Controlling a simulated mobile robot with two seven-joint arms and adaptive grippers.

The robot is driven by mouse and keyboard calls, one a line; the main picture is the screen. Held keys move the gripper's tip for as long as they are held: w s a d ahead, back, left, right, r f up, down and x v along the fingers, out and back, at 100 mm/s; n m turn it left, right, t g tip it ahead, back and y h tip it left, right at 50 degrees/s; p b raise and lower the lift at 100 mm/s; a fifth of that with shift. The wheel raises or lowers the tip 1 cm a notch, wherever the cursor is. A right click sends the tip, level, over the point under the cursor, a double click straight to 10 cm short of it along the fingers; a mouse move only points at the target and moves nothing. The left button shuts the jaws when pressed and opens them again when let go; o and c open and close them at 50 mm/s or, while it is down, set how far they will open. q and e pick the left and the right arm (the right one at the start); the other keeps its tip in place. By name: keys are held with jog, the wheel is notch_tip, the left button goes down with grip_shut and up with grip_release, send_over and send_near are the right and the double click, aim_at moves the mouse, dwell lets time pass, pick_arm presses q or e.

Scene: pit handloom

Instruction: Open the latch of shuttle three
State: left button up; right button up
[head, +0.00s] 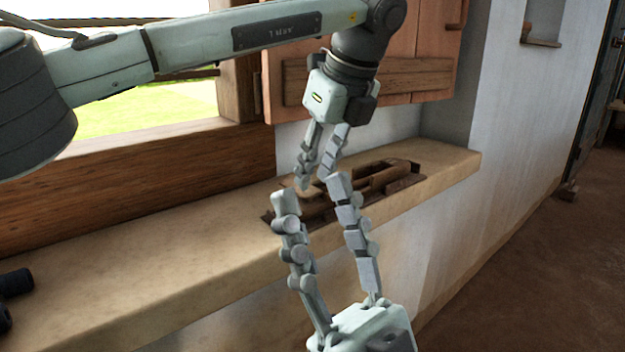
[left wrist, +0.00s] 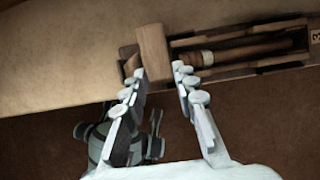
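Shuttle three (head: 390,177) is a dark wooden boat-shaped frame with a pale wooden rod along its hollow, lying on the window sill. In the left wrist view the shuttle (left wrist: 262,68) carries a pale tag with a 3 at the right edge. A light wooden block (left wrist: 153,52), seemingly the latch, stands across its left end. My left gripper (head: 313,181) points down over this end, its fingers apart on either side of the block; firm contact is not clear. My right gripper (head: 312,190) comes up from below, open and seemingly empty, in front of the sill.
The stone sill (head: 150,270) runs along the wall below the window and is mostly bare. Wooden shutters (head: 420,60) stand behind the shuttle. Dark cylindrical objects (head: 14,285) show at the left edge.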

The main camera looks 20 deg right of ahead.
pick_arm(q)
jog(key=shift+v, duration=2.55)
